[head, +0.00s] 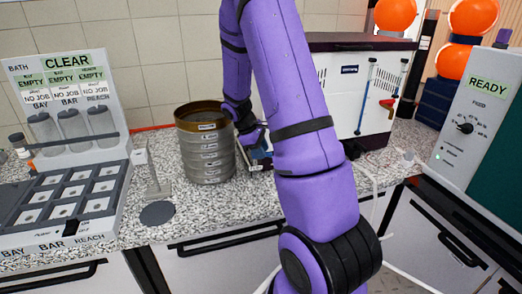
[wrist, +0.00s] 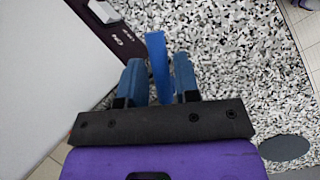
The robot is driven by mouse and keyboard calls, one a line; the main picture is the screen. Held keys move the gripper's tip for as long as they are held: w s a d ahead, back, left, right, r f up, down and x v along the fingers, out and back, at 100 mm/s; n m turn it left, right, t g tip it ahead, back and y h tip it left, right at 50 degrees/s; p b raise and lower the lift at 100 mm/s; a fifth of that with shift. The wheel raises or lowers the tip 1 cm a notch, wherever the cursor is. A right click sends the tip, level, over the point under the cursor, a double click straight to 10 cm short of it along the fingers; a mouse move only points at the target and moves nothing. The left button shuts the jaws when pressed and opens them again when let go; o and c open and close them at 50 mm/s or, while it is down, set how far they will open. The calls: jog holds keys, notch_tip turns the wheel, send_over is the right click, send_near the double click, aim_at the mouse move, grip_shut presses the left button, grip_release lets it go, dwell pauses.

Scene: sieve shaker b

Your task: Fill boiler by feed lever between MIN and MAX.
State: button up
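The boiler appears to be the white box with a dark top (head: 341,92) at the back of the counter. I cannot read MIN or MAX marks. My gripper (head: 258,157) is low at the box's left front, partly hidden by my arm. In the wrist view my gripper (wrist: 158,82) is open, with a blue lever (wrist: 158,66) standing between its two blue fingers. A gap shows on each side of the lever. The lever's base is hidden.
A stack of round sieves (head: 207,150) stands just left of my gripper. Farther left are a small stand with a dark disc (head: 157,213) and a bay rack (head: 67,120) reading CLEAR. At right is a grey panel (head: 470,120) reading READY. The speckled counter is clear in front.

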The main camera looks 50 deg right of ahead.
jog(key=shift+o, duration=0.8)
jog(key=v, duration=1)
jog(key=shift+a+r, duration=0.2)
jog(key=shift+r, duration=0.15)
jog(key=shift+w, duration=0.1)
